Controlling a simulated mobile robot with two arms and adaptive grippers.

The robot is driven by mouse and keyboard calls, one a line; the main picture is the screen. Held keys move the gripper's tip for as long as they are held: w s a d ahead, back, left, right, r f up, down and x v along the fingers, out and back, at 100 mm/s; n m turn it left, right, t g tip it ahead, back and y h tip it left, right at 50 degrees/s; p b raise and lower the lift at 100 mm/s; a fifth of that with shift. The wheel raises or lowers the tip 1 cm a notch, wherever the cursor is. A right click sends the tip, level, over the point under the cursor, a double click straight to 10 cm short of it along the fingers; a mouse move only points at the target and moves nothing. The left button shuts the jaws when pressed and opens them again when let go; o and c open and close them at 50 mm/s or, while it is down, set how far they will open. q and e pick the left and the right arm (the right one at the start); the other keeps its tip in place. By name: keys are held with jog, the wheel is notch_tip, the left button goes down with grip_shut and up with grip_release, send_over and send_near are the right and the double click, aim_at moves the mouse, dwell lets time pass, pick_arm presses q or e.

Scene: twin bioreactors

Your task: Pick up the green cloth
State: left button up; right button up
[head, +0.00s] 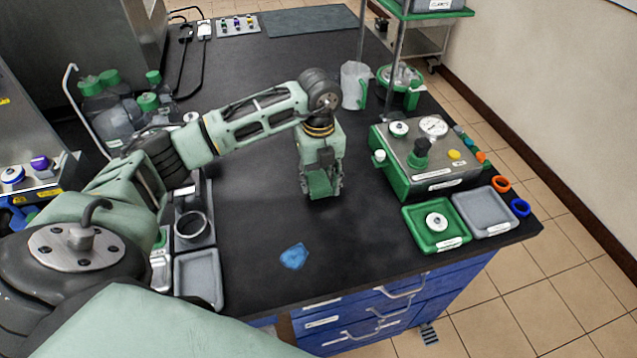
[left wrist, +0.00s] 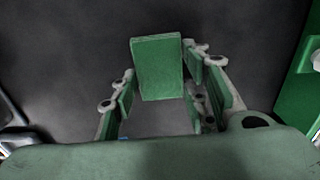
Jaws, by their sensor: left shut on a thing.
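My left gripper (head: 321,192) points down over the black bench, right of the middle of the head view. It is shut on a green piece, which I take to be the green cloth (left wrist: 157,67). In the left wrist view, the cloth shows as a flat, block-like green rectangle between the fingers (left wrist: 160,95). In the head view, it blends with the green finger pads, so its outline and any gap to the bench are unclear. My right gripper is not in view.
A blue cloth (head: 293,256) lies near the bench's front edge. To the right stand a green-and-grey control box (head: 425,155), a green tray (head: 422,240) and a grey tray (head: 486,213). A clear jug (head: 354,85) stands behind. Bench (head: 250,210) around the gripper is mostly clear.

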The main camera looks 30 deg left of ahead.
pick_arm(q)
notch_tip(320, 180, up, 3)
jog(key=shift+f+b, duration=0.1)
jog(key=shift+b, duration=0.35)
jog(key=d+r+b, duration=0.2)
jog(key=d+r, duration=0.5)
jog(key=d, duration=0.4)
jog(key=shift+w+d, duration=0.15)
jog(key=shift+d, duration=0.2)
